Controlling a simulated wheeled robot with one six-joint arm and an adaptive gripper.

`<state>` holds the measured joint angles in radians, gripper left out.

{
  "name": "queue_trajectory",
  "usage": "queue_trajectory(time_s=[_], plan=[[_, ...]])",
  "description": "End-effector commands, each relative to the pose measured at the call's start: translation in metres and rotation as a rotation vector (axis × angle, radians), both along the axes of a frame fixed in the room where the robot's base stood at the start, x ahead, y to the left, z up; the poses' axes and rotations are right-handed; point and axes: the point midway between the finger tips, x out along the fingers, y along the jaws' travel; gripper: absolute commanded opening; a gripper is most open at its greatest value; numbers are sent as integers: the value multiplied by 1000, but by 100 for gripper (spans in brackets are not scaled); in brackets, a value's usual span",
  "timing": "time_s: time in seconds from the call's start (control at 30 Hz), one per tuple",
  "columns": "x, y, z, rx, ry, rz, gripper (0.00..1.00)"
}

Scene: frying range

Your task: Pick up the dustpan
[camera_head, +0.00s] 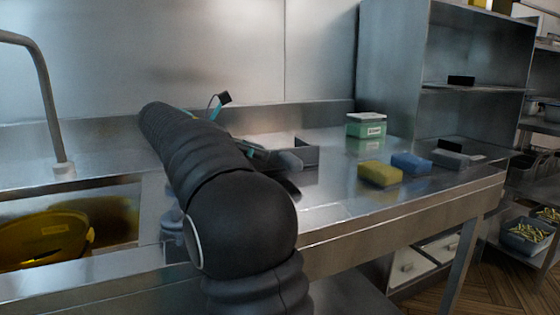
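A grey, shallow, open-topped piece that looks like the dustpan (306,152) lies on the steel counter, just beyond my arm. Its left part and any handle are hidden behind my arm. My gripper (284,165) reaches over the counter at the near side of this piece. Only some dark finger parts show past the arm. I cannot tell whether they touch the dustpan or how far apart they are.
On the steel counter (335,192), a yellow sponge (380,173), a blue sponge (411,164) and a grey block (450,159) lie to the right. A green-and-white box (366,125) stands behind. A sink with a yellow container (45,238) and a faucet (45,95) are left.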

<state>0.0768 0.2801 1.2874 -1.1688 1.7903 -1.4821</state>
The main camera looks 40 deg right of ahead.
Motion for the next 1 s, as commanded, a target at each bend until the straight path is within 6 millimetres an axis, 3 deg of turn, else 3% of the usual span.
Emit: queue_trajectory(time_s=[0.23, 0.4, 0.83, 1.0], plan=[[1, 0, -1, 0, -1, 7, 38], [1, 1, -1, 0, 0, 9, 0], [1, -1, 1, 0, -1, 5, 0], [1, -1, 11, -1, -3, 4, 0]])
